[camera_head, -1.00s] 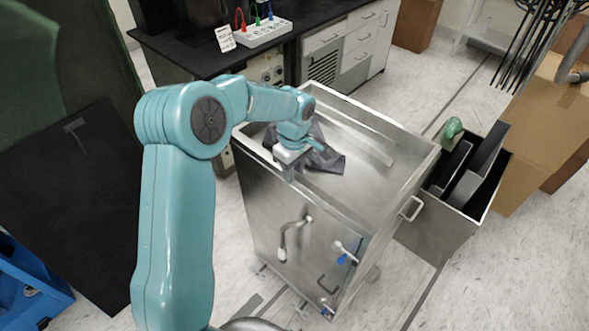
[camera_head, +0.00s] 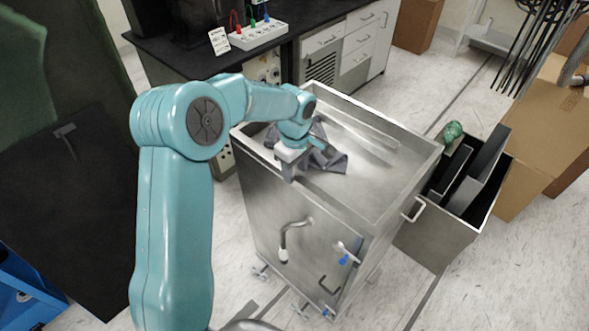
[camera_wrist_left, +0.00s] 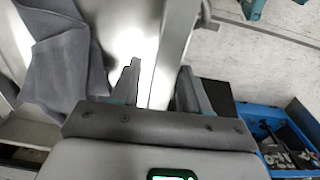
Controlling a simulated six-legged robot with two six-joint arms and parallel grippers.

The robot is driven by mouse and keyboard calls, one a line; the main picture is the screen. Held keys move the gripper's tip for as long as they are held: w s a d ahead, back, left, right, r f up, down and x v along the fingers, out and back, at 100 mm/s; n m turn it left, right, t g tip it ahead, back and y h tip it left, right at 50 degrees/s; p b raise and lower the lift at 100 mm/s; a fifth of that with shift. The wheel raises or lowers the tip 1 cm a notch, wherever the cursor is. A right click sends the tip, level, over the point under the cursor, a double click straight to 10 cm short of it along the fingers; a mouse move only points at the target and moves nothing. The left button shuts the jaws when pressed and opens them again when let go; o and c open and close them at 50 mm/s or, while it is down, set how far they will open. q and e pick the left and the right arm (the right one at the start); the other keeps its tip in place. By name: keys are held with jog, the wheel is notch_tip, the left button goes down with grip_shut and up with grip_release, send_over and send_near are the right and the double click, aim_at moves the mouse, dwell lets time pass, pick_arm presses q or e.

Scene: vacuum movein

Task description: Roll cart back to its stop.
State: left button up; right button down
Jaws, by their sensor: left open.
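The cart (camera_head: 300,230) is a stainless steel box on casters with a recessed top tray, a side handle and a hose and valve on its front. A grey cloth (camera_head: 325,160) lies in the tray at the left; it also shows in the left wrist view (camera_wrist_left: 60,75). My left gripper (camera_head: 288,172) is at the cart's near left top rim. In the left wrist view my gripper (camera_wrist_left: 160,90) is open, its two fingers apart with the metal rim (camera_wrist_left: 165,60) running between or just beyond them. I cannot tell whether they touch it. My right gripper is not in view.
A metal bin (camera_head: 437,238) with dark panels stands close at the cart's right. Cardboard boxes (camera_head: 540,130) stand at the right. A blue toolbox (camera_head: 25,295) is at the lower left. Floor is clear in front right.

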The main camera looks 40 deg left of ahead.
pick_arm(q)
jog(key=shift+o, duration=0.3)
jog(key=shift+f, duration=0.1)
jog(key=shift+s, duration=0.15)
notch_tip(320, 180, up, 16)
jog(key=shift+r, duration=0.2)
jog(key=shift+f, duration=0.1)
dwell(0.4)
